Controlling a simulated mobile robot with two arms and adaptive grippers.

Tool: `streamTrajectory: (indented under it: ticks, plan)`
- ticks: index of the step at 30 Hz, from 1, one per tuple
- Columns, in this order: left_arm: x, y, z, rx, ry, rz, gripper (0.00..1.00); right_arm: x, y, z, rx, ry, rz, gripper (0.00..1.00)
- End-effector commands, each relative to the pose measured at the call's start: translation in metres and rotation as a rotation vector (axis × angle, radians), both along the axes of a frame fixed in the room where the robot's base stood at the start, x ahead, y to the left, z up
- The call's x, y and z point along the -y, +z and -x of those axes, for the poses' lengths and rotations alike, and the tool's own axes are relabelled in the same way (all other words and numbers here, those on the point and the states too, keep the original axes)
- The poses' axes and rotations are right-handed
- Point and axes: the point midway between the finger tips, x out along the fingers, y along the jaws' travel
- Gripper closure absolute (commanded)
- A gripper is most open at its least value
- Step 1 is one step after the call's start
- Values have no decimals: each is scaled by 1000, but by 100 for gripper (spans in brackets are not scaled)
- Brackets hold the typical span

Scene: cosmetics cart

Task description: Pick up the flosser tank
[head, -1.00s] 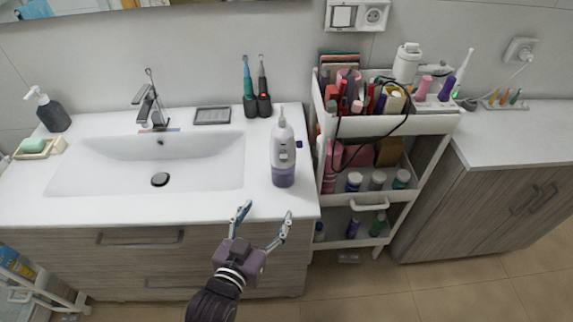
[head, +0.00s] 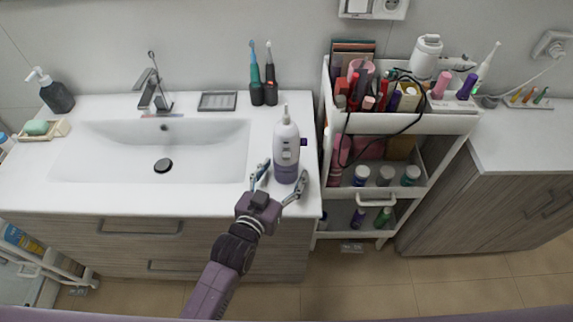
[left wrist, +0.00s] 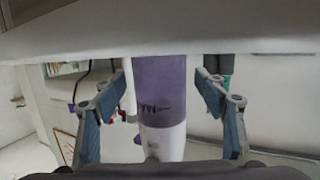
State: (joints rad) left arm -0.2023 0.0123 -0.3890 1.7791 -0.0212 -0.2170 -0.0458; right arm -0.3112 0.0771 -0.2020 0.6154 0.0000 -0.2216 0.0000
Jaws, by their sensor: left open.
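The water flosser (head: 286,143) stands upright on the white counter, right of the sink. It has a white body and a purple translucent tank (head: 286,171) at its base. My left gripper (head: 281,178) is open at the front of the tank, with one finger on each side. In the left wrist view the tank (left wrist: 160,90) shows between the two spread fingers (left wrist: 162,108), with a gap on each side. I cannot tell from these views whether either finger touches it. My right gripper is not in view.
The sink (head: 160,150) lies left of the flosser. Two electric toothbrushes (head: 263,90) stand behind it. A white cart (head: 425,124) full of cosmetics stands close on the right, with a black cable (head: 347,135) hanging over its edge. The counter's front edge is just below the gripper.

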Motion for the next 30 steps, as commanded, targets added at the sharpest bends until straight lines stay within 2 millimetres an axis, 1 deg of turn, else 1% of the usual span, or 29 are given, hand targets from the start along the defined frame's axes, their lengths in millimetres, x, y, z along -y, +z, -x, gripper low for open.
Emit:
streamTrajectory:
  ticks: [2,6,9,14,26,27,30]
  plan:
    - [4,0,-10,1,0,2,34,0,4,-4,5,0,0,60]
    - [8,-3,-18,1,0,1,34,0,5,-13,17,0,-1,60]
    - [8,-4,-19,1,0,1,34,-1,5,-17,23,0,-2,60]
    - [8,-4,-18,1,0,1,34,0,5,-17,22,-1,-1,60]
    - [8,-4,-18,1,0,1,78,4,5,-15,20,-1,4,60]
    - [8,-2,-19,4,0,3,80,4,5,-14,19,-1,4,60]
    - [8,-2,-19,4,0,3,80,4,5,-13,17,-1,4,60]
